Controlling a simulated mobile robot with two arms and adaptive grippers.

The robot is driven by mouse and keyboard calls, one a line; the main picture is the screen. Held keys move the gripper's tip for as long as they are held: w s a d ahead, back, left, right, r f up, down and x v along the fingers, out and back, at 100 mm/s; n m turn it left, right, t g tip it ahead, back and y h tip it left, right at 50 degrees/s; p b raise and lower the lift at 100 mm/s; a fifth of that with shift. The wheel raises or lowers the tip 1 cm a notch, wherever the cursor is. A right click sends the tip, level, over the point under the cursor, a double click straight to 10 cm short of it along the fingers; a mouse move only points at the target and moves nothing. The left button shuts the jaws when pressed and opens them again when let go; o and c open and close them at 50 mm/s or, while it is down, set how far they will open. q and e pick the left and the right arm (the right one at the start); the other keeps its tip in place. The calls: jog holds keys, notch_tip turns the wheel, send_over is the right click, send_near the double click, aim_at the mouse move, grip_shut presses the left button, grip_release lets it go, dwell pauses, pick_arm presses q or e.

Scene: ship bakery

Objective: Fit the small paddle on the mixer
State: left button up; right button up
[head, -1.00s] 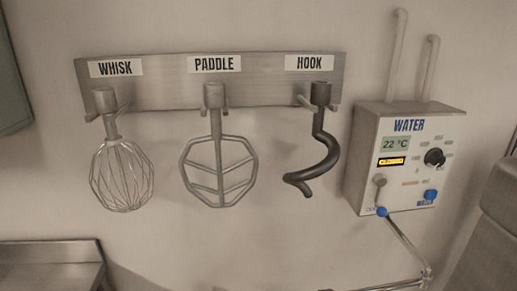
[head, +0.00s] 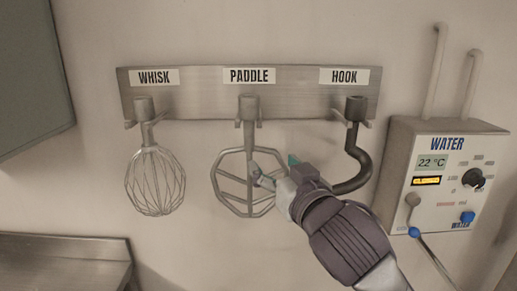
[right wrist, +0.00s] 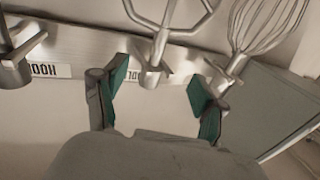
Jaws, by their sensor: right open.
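The paddle (head: 226,190), a metal frame with cross bars, hangs on the wall rack under the PADDLE label (head: 249,76). My right gripper (head: 274,172) is in front of the paddle's right side and hides part of its frame. In the right wrist view the picture is turned over, and the gripper (right wrist: 157,88) is open with its green pads apart. The paddle's hub (right wrist: 154,72) shows in the gap between the pads, not clasped. My left gripper and the mixer are not in view.
The whisk (head: 155,182) hangs left of the paddle and the dark hook (head: 357,150) right of it, close to my right gripper. A water dispenser box (head: 440,175) with pipes is on the wall at right. A metal counter (head: 65,262) is at lower left.

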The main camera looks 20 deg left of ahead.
aim_at(250, 135)
jog(key=p+x, duration=0.1)
jog(key=x, duration=1.2)
jog(key=shift+w+a, duration=0.25)
grip_shut()
dwell(0.4)
jog(key=shift+r, duration=0.1)
jog(key=shift+r, duration=0.25)
jog(key=shift+r+p, duration=0.3)
jog(key=shift+p, duration=0.2)
jog(key=shift+r, duration=0.15)
dwell(0.5)
